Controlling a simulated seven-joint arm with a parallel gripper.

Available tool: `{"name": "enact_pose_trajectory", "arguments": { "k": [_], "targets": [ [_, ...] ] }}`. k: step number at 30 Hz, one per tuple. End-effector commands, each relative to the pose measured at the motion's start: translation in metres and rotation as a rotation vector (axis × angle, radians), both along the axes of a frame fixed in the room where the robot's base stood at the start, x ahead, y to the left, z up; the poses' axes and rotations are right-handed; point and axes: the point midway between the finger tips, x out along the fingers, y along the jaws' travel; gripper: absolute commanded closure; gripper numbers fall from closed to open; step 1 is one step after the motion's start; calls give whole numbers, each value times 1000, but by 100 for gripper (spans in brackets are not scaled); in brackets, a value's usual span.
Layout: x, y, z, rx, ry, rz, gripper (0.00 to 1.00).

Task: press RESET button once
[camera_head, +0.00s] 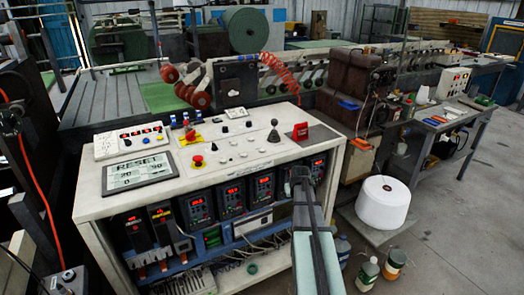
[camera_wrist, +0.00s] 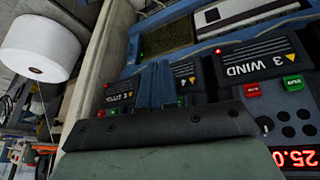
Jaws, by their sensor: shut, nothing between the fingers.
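A grey screen panel (camera_head: 140,172) on the left of the console top shows the word RESET in large letters, with numbers below it. No separate button labelled RESET is readable in either view. My gripper (camera_head: 300,172) is shut and empty at the console's front right edge, well to the right of the screen. In the wrist view, the dark edge of my gripper (camera_wrist: 160,128) lies across the lower middle, in front of controller modules. One module label (camera_wrist: 255,65) reads 3 WIND. Beside it are a small red button (camera_wrist: 253,90) and a green button (camera_wrist: 292,82); their lettering is too small to read.
The console top (camera_head: 250,175) carries a red mushroom button (camera_head: 197,161), a black joystick (camera_head: 273,135), a red sign (camera_head: 300,131) and several small knobs. Red-digit controllers (camera_head: 231,196) line the front. A white spool (camera_head: 383,202) stands right. The floor beyond is open.

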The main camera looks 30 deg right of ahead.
Motion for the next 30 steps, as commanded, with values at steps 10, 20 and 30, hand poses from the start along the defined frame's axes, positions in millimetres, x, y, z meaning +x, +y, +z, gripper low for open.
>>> {"name": "enact_pose_trajectory", "arguments": {
  "k": [10,20,30],
  "targets": [
    [12,-89,110,-109,-134,-60,100],
    [12,-143,213,-174,-252,-113,100],
    [65,-56,279,86,-394,-165,100]
  ]
}}
